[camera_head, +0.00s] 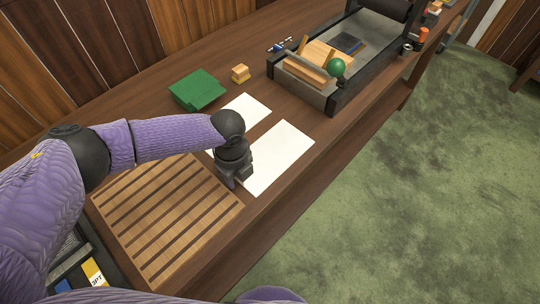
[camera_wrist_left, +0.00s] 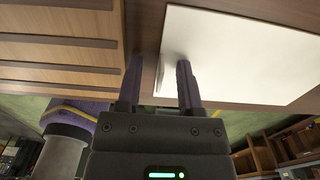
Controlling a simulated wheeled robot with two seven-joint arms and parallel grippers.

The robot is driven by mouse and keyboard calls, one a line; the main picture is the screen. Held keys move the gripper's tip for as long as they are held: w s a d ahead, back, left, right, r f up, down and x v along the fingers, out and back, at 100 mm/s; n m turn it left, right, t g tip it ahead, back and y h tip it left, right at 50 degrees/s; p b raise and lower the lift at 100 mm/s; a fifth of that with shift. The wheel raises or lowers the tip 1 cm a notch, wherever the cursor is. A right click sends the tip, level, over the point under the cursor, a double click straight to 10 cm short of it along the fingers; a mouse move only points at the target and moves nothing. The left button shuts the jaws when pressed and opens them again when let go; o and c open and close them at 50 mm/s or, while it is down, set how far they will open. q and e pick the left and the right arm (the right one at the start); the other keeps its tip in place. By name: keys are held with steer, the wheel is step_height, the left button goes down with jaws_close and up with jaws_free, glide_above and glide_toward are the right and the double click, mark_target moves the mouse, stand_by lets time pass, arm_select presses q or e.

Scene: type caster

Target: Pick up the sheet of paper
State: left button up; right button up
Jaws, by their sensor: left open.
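Two white sheets lie flat on the brown table. The nearer, larger sheet of paper (camera_head: 280,152) is partly covered by my left gripper (camera_head: 231,183) at its lower left end; the sheet also fills the upper right of the left wrist view (camera_wrist_left: 245,50). A second, smaller white sheet (camera_head: 247,107) lies just behind it, partly hidden by my arm. My left gripper is open, pointing down at the sheet's edge. In the left wrist view its fingers (camera_wrist_left: 160,80) straddle that edge, with nothing gripped; contact is unclear. My right gripper is out of view.
A slatted wooden rack (camera_head: 165,215) lies left of the gripper. A green block (camera_head: 197,89) and a small wooden stamp-like block (camera_head: 240,73) sit behind the sheets. A dark-framed press bed (camera_head: 305,89) with a green ball (camera_head: 336,67) stands farther along. The table's front edge is close.

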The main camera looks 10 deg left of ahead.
arm_select(q)
jaws_close()
stand_by(0.3)
